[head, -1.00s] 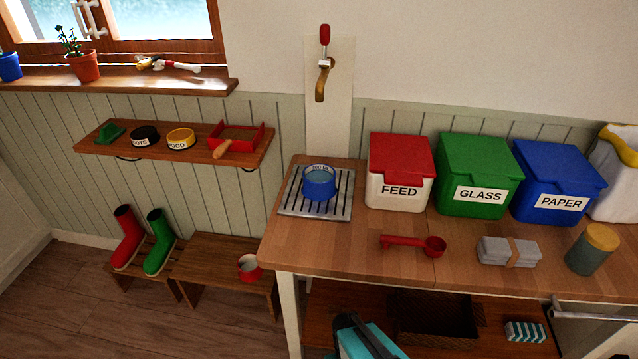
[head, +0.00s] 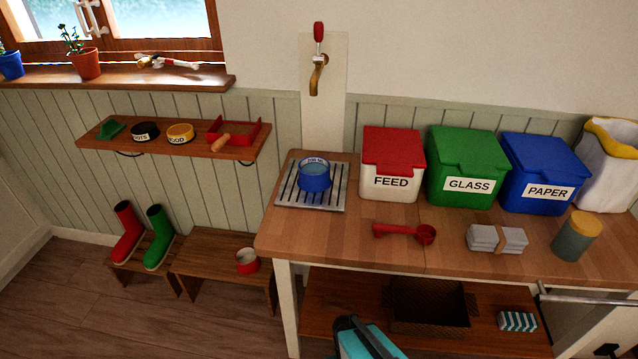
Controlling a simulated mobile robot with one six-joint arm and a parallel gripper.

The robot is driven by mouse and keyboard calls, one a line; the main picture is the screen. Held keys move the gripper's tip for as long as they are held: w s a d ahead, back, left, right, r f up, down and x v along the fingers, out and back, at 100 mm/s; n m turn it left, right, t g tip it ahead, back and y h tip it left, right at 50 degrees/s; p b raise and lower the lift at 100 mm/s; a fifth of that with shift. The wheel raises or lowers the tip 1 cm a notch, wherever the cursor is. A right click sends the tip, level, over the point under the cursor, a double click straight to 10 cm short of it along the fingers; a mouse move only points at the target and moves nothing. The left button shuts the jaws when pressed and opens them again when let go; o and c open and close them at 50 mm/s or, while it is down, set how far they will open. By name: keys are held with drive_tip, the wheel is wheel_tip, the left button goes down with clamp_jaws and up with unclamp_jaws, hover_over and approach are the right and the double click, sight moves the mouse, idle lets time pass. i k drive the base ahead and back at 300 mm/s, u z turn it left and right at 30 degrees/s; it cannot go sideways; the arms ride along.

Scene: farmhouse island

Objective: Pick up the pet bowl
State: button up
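Several bowls show, and I cannot tell for sure which is the pet bowl. A blue bowl (head: 314,178) with a pale label stands upright on the slatted metal drain tray (head: 335,199), below the brass tap. A black bowl (head: 145,133) and a yellow bowl (head: 180,134), both with labels, stand on the wall shelf at the left. A red bowl or cup (head: 247,262) with a pale inside stands on the low bench.
The worktop (head: 340,238) holds a FEED bin (head: 392,184), a GLASS bin (head: 465,170), a PAPER bin (head: 543,175), a red scoop (head: 405,233), a grey bundle (head: 496,239) and a jar (head: 575,238). A tap (head: 317,70) overhangs the blue bowl. The worktop's front left is clear.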

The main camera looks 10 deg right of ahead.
sight(314, 173)
drive_tip(key=k, duration=0.85)
drive_tip(key=u, duration=0.05)
